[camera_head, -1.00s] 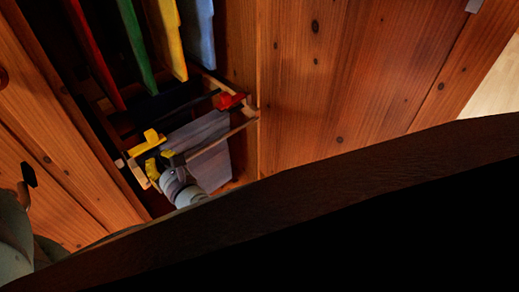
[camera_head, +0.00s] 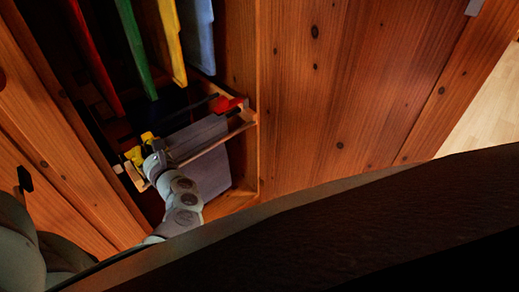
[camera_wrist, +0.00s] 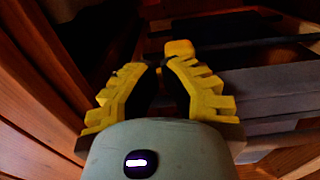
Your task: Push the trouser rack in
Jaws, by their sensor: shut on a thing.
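The trouser rack (camera_head: 215,145) is a light wooden frame low inside the open wardrobe, with grey cloth hanging from it and a red piece (camera_head: 229,104) at its right end. It also shows in the wrist view, with grey cloth (camera_wrist: 270,90) on the right. My gripper (camera_head: 143,150), with yellow fingers, is at the rack's left front end. In the wrist view my gripper (camera_wrist: 160,76) is closed in on a part of the rack, but the fingers hide the contact.
Red (camera_head: 95,55), green (camera_head: 136,48), yellow (camera_head: 172,40) and pale blue (camera_head: 197,35) garments hang above and behind the rack. Wooden panels stand left (camera_head: 50,130) and right (camera_head: 335,85) of the opening. Pale floor (camera_head: 485,110) is clear at far right.

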